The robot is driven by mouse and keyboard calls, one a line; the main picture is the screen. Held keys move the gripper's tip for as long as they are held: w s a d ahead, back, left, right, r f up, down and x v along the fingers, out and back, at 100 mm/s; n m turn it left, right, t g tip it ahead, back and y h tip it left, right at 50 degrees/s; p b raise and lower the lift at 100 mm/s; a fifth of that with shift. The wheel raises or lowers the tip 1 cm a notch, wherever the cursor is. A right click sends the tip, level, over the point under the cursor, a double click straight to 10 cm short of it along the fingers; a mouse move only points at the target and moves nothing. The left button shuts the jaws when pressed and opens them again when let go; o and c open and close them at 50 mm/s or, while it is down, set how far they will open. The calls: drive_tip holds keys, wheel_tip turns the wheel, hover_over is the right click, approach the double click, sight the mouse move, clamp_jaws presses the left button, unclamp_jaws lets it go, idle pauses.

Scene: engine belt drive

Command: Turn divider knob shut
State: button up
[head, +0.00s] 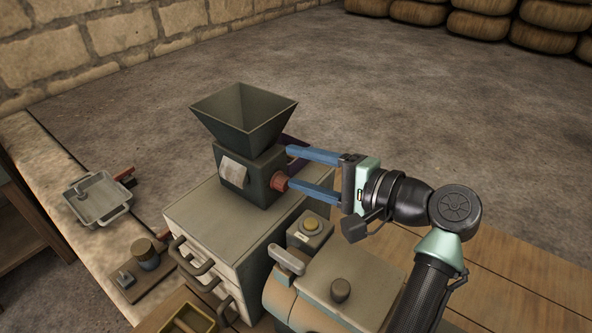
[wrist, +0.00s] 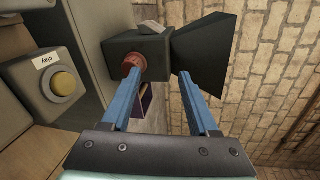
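A red-brown knob (head: 279,182) sticks out of the side of the dark box (head: 262,172) under a hopper (head: 244,112). It is likely the divider knob; I see no readable name on it. It also shows in the wrist view (wrist: 132,63). My gripper (head: 289,167) is open, its two blue fingers spread wide with nothing between them. One fingertip is close to the knob and partly overlaps it in the wrist view; I cannot tell whether they touch. The other finger lies off to the side, near the hopper.
The box stands on a grey drawer cabinet (head: 190,222) with handles. A yellow button (head: 311,223) on a grey box and a tan machine with a dark knob (head: 340,290) are nearby. A purple piece (wrist: 147,101) sits behind the fingers. A metal tray (head: 97,200) lies left.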

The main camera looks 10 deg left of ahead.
drive_tip(key=shift+s+d+f+p, duration=0.2)
drive_tip(key=shift+s+d, duration=0.05)
drive_tip(key=shift+d, duration=0.25)
drive_tip(key=shift+s+d+f+p, duration=0.15)
drive_tip(key=shift+s+d, duration=0.05)
drive_tip(key=shift+d, duration=0.25)
drive_tip(key=f+p+v, duration=0.2)
drive_tip(key=p+v, duration=0.1)
drive_tip(key=v, duration=0.8)
drive_tip(key=shift+s+d, duration=0.2)
drive_tip(key=shift+d, duration=0.3)
drive_tip(key=shift+f, duration=0.15)
drive_tip(key=shift+p, duration=0.5)
